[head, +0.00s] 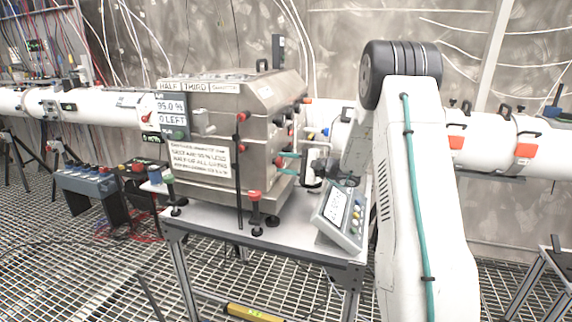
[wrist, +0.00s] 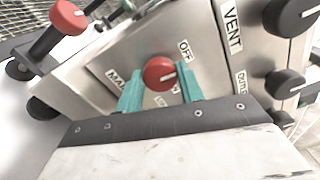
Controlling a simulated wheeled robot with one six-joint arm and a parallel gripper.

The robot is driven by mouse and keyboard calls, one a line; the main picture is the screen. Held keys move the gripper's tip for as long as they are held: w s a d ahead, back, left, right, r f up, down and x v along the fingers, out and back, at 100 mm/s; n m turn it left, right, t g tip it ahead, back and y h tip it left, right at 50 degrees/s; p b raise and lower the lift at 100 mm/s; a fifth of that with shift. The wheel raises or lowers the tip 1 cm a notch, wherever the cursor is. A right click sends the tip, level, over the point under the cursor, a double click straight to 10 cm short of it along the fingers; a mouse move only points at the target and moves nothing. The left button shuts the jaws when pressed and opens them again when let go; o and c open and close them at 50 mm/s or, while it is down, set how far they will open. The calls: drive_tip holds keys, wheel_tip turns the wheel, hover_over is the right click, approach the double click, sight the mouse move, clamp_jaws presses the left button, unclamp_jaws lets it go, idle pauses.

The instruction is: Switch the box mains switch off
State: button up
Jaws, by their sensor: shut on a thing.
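The box mains switch is a round red knob (wrist: 160,73) on a steel face of the box in the wrist view. A partly hidden label starting "MA" is to its left, an "OFF" label (wrist: 184,49) to its upper right. A white mark on the knob points right. My gripper (wrist: 159,76) has its two teal fingers on either side of the knob, shut on it. In the head view the steel box (head: 212,129) stands on a table, with my gripper (head: 289,163) at its right side. The switch cannot be made out there.
Black knobs (wrist: 284,84) beside a "VENT" label are right of the switch. A red-topped post (wrist: 67,16) is at the upper left. On the table (head: 205,217) a sloped control panel (head: 341,213) stands close to my arm. A white beam pipe (head: 115,105) runs behind.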

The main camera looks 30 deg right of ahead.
drive_tip(key=shift+n, duration=0.7)
drive_tip(key=o, duration=1)
drive_tip(key=shift+a, duration=0.1)
drive_tip(key=v, duration=0.8)
